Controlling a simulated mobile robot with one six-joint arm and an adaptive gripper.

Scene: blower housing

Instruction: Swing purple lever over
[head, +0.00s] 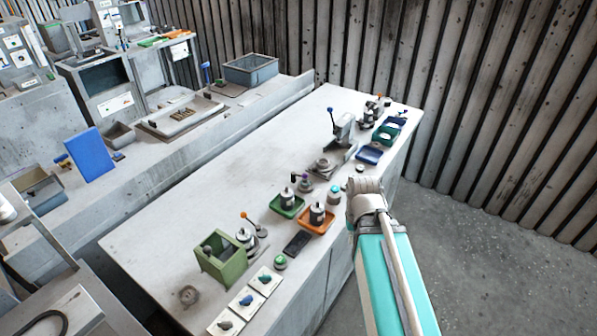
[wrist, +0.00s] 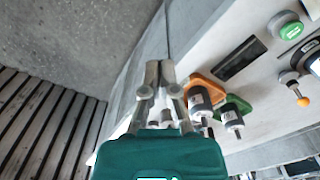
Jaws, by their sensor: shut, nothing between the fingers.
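The purple lever (head: 307,175) is a small dark arm with a purple knob on a round grey base, near the middle of the bench in the head view. It stands behind the green tray and left of the teal-topped button. In the wrist view I cannot make it out; my gripper body covers the lower middle. My gripper (wrist: 159,75) shows in the wrist view with its fingertips together and nothing between them. It is over the bench's front edge, apart from the lever. In the head view my arm ends right of the lever and the fingers are not clear.
An orange tray (head: 318,227) and a green tray (head: 287,212) hold dark-and-grey cylinders close to the lever. An orange-knobbed lever (head: 245,216) and a green box (head: 221,262) stand at the near left. A blue-knobbed lever (head: 331,112) stands farther back. The bench's left middle (head: 225,180) is clear.

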